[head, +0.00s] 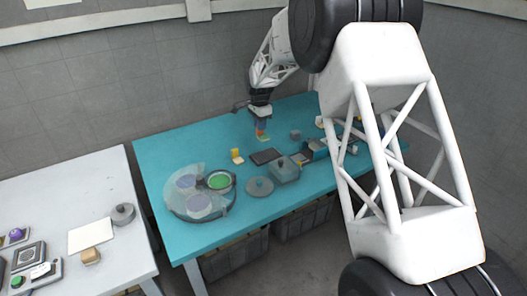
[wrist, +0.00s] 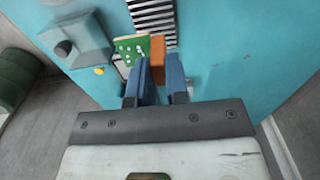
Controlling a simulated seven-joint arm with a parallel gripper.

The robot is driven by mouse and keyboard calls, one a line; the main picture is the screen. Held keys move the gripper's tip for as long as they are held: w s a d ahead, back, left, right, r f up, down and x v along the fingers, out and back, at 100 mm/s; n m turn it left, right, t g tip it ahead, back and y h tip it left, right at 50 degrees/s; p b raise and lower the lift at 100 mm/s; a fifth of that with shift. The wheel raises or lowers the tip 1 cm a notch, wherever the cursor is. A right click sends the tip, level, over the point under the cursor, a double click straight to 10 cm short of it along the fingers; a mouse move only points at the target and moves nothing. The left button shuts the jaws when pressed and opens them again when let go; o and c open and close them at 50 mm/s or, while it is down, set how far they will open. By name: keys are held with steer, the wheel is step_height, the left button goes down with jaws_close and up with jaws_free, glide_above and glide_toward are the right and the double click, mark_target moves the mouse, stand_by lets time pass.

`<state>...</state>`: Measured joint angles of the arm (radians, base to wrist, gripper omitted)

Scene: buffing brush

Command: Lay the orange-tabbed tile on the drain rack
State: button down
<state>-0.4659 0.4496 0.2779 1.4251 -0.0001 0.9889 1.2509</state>
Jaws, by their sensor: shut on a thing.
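My gripper (head: 261,124) is over the far part of the teal table in the head view. In the wrist view its blue fingers (wrist: 160,88) are shut on the orange tab (wrist: 157,46) of a tile. The tile's green face with white dots (wrist: 130,48) shows beside the tab. The held tile is small in the head view (head: 263,136); whether it touches the table is unclear. A black-and-white slatted panel (wrist: 152,14), which looks like the drain rack, lies beyond the tile in the wrist view. The tile and fingers hide part of what is below.
A dark flat tray (head: 265,156), a grey box (head: 285,169), a round grey lid (head: 260,187) and a yellow-tabbed piece (head: 236,156) stand nearby on the teal table (head: 155,155). A round fixture with discs (head: 199,192) is at left. A white table (head: 65,190) stands apart.

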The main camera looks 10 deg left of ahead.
mark_target(260, 135)
steer(key=shift+f, duration=2.9)
steer(key=shift+f, duration=1.9)
steer(key=shift+f, duration=0.15)
steer(key=c, duration=1.1)
jaws_free()
steer(key=shift+r, duration=6.15)
